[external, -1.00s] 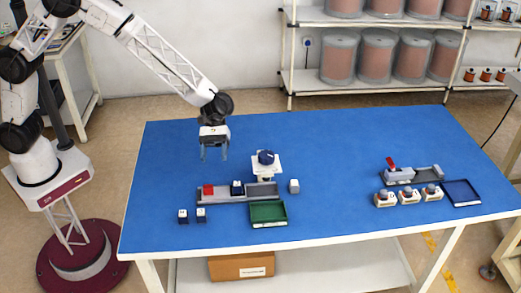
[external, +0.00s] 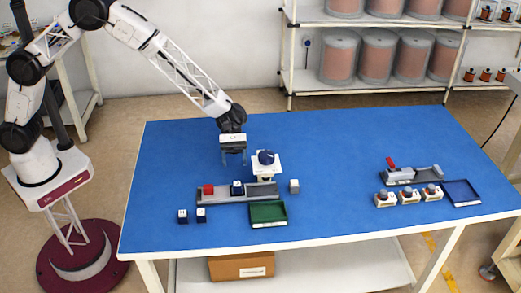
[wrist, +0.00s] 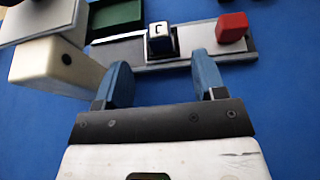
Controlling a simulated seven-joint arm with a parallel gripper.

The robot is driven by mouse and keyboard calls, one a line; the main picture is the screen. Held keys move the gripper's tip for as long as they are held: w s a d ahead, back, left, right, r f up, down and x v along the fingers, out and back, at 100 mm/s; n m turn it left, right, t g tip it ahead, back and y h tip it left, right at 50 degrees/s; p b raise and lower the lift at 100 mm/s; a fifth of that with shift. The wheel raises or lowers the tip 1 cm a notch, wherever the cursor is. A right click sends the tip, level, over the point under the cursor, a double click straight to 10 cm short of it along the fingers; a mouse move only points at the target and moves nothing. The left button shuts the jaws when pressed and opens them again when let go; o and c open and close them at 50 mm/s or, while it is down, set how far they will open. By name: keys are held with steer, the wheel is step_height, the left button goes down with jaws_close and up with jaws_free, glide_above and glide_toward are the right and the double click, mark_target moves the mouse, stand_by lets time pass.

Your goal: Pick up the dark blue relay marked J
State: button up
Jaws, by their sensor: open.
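The dark blue relay (external: 237,188) with a white top sits in the grey rail (external: 222,197), between a red block and the rail's right part. In the wrist view the relay (wrist: 161,42) shows a dark mark like a J, seen upside down. My gripper (external: 233,162) is open and empty, above the table and behind the rail. In the wrist view my gripper's blue fingertips (wrist: 162,68) are spread apart, with the relay beyond the gap between them. The fingers do not touch it.
The red block (external: 208,190) is left of the relay. A green tray (external: 268,222) lies in front of the rail. Two dark relays (external: 183,217) (external: 201,215) stand front left; a pale block (external: 294,186) stands right.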

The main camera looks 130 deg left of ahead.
mark_target(237, 183)
steer(key=shift+x, duration=0.9)
steer(key=shift+x, duration=2.6)
steer(key=shift+a, duration=0.1)
steer(key=c, duration=1.1)
steer(key=shift+r, duration=0.1)
